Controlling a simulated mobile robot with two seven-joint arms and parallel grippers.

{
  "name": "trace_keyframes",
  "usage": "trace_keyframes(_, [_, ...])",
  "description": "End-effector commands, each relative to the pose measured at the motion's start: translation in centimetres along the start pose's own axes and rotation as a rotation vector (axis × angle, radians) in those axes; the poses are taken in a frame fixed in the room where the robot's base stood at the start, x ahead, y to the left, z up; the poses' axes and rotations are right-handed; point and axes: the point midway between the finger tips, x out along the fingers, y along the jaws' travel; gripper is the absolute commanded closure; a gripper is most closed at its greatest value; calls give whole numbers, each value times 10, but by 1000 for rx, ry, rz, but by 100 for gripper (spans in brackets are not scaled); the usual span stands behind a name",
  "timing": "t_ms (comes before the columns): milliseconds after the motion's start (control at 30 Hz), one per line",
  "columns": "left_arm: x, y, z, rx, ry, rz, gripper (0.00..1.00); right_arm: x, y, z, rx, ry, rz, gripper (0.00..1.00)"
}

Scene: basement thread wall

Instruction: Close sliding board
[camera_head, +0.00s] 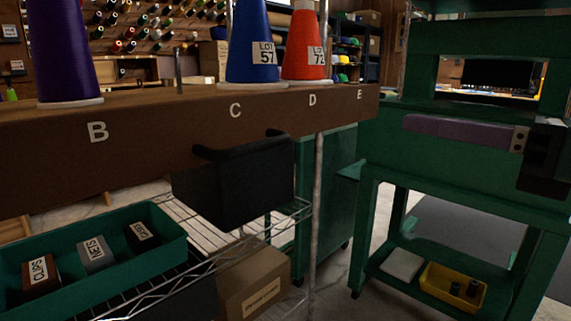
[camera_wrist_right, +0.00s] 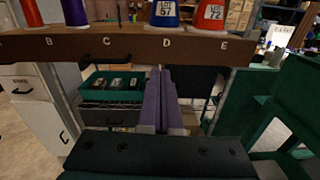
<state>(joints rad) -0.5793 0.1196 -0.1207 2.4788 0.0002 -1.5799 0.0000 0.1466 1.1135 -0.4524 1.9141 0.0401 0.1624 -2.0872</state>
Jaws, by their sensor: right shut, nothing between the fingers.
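The sliding board is a long brown plank (camera_head: 135,135) with letters B to E on its front, and it also shows across the upper wrist view (camera_wrist_right: 85,47). My right gripper (camera_head: 408,123) has purple fingers and a black body at the right of the head view, apart from the handle. In the right wrist view its fingers (camera_wrist_right: 163,72) are together and empty, pointing toward the board's underside. My left gripper is not in view.
Purple, blue (camera_head: 250,45) and red (camera_head: 304,45) thread cones stand on the board. A dark box-like shape (camera_head: 225,190) is below the handle. A green cart (camera_head: 450,180) stands at right.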

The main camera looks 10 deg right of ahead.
Motion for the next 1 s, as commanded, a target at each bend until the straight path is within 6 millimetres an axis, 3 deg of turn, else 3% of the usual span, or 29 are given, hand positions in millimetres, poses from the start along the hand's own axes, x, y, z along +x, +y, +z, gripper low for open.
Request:
trace_keyframes(67, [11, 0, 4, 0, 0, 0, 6, -1, -1, -8, -42, -5, 13, 100])
trace_keyframes(367, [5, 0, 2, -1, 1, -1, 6, 16, -1, -2, -56, -12, 18, 100])
trace_keyframes(1000, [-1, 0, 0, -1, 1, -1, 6, 124, 2, -3, -56, -8, 19, 100])
